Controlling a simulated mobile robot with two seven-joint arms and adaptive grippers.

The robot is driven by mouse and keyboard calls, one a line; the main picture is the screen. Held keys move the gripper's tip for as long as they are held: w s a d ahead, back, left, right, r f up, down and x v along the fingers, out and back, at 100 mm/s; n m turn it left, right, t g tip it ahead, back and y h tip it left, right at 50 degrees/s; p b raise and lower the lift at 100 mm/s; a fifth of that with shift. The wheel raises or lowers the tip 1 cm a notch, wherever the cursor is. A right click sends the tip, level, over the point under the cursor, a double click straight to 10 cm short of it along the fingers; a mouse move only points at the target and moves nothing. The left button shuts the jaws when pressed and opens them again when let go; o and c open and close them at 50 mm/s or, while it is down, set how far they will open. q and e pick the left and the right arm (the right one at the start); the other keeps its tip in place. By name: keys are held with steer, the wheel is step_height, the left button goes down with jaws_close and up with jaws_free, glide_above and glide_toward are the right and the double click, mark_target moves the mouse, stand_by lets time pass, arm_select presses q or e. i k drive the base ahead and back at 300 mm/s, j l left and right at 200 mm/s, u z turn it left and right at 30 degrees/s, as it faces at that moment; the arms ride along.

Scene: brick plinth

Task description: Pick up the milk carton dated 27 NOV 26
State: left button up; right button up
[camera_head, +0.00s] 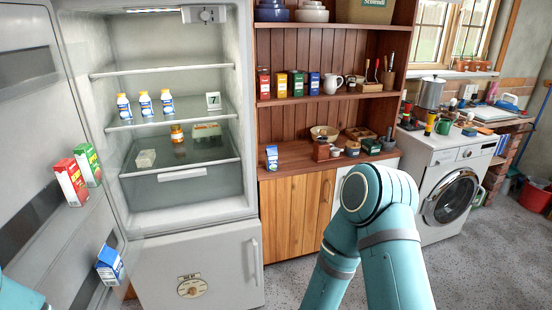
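A blue and white carton (271,158) stands upright on the wooden counter, near its left end. Another blue and white carton (110,265) is low at the open fridge door. A red carton (71,181) and a green carton (88,164) stand side by side higher on that door. No date is readable on any carton, so I cannot tell which is dated 27 NOV 26. My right arm shows at the lower middle, but its gripper does not. Only a bit of my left arm shows in the bottom left corner, without its gripper.
A wooden dresser (290,215) and a washing machine (455,190) stand to the right. Some floor between is clear.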

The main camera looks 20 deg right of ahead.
mark_target(271, 154)
steer(key=i+l, duration=0.2)
steer(key=l, duration=0.25)
steer(key=i+l+u, duration=0.15)
steer(key=l, duration=0.3)
steer(key=i+l, duration=0.2)
steer(key=l, duration=0.25)
steer(key=i+l+u, duration=0.15)
steer(key=l, duration=0.3)
steer(key=i+l, duration=0.15)
steer(key=l, duration=0.35)
steer(key=i+l+u, duration=0.1)
steer(key=l, duration=0.35)
steer(key=i+l+u, duration=0.1)
steer(key=l, duration=0.4)
steer(key=i+l, duration=0.15)
steer(key=l, duration=0.35)
steer(key=u, duration=0.05)
